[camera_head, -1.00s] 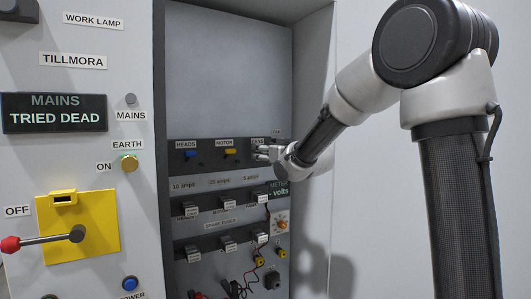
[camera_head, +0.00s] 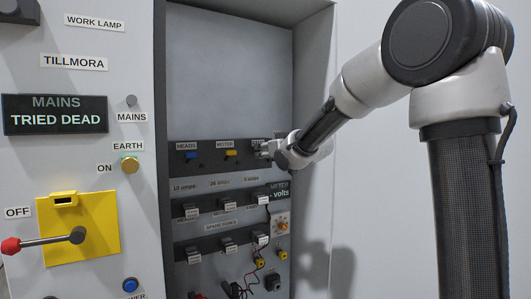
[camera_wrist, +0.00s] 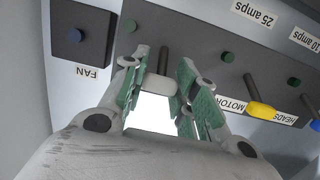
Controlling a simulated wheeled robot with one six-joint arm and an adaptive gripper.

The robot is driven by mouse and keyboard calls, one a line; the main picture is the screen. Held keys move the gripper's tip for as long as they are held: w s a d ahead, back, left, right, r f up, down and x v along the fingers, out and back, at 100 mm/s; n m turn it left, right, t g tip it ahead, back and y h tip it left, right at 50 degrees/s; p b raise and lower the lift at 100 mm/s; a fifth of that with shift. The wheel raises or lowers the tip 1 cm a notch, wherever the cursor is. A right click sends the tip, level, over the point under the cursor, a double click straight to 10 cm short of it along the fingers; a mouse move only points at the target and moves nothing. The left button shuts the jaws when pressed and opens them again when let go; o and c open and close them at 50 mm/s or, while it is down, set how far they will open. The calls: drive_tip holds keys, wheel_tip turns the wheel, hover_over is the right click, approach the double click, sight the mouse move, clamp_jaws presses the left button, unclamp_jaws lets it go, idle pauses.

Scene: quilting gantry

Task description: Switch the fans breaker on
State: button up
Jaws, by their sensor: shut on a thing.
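The fans breaker is the rightmost of the breakers on the dark strip in the cabinet. Its white-tipped lever (camera_wrist: 157,85) on a grey rod stands between my fingers in the wrist view. The fans label (camera_head: 257,141) is partly hidden by the gripper.
The yellow motor lever (camera_wrist: 260,109) is close beside my fingers; the blue heads lever (camera_head: 191,155) is further left. The cabinet's right wall (camera_head: 312,90) is near my arm. Fuse rows and a meter sit below.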

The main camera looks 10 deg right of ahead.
drive_tip(key=o, duration=1)
drive_tip(key=shift+o, duration=0.2)
drive_tip(key=shift+s, duration=0.1)
drive_tip(key=v, duration=1.1)
drive_tip(key=shift+s+d, duration=0.2)
drive_tip(key=shift+s, duration=0.15)
drive_tip(key=shift+r, duration=0.1)
